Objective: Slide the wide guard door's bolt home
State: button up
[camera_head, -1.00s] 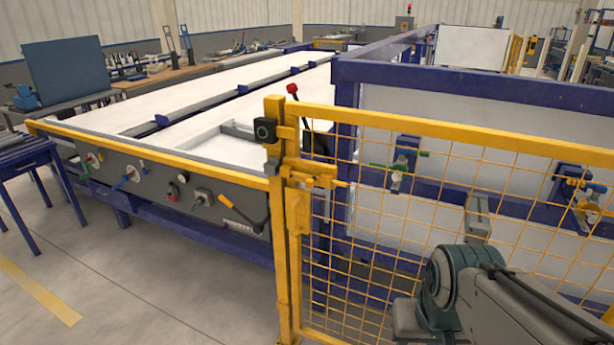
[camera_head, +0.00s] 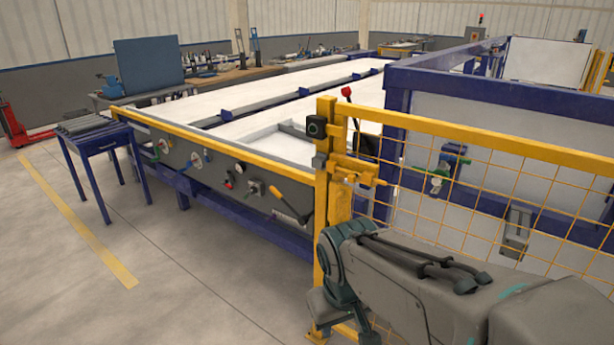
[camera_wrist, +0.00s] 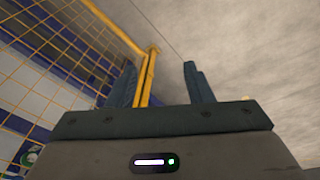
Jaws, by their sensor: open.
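The wide guard door is a yellow mesh panel (camera_head: 480,190) on the right of the head view. Its yellow bolt (camera_head: 362,172) sits near the top of the yellow post (camera_head: 322,210), below a black box (camera_head: 316,126). I cannot tell how far the bolt is slid. In the wrist view, my gripper (camera_wrist: 160,82) is open, with nothing between its two dark fingers. The mesh (camera_wrist: 60,50) and yellow posts (camera_wrist: 148,75) show beyond it. In the head view my arm is in front of the lower door, and the gripper's fingers are not visible there.
A long blue-framed table with a white top (camera_head: 255,125) stands behind the post, its grey control panel (camera_head: 215,170) facing front. A small blue roller table (camera_head: 88,135) stands at left. The floor at front left (camera_head: 170,270) is clear.

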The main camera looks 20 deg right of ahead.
jog(key=w+d+n+g+h+p, duration=0.25)
jog(key=w+d+n+h, duration=0.3)
jog(key=w+d, duration=0.3)
jog(key=n+t+h+p, duration=0.65)
jog(key=n+t, duration=0.55)
jog(key=n, duration=0.6)
send_near(350, 181)
jog(key=shift+h, duration=0.4)
jog(key=p+x, duration=0.1)
jog(key=x, duration=0.4)
jog(key=p+x, duration=0.1)
jog(key=x, duration=0.4)
jog(key=shift+w+d+f+p, duration=0.1)
jog(key=shift+w+f+p, duration=0.15)
jog(key=shift+p, duration=0.15)
jog(key=shift+r, duration=0.1)
grip_shut()
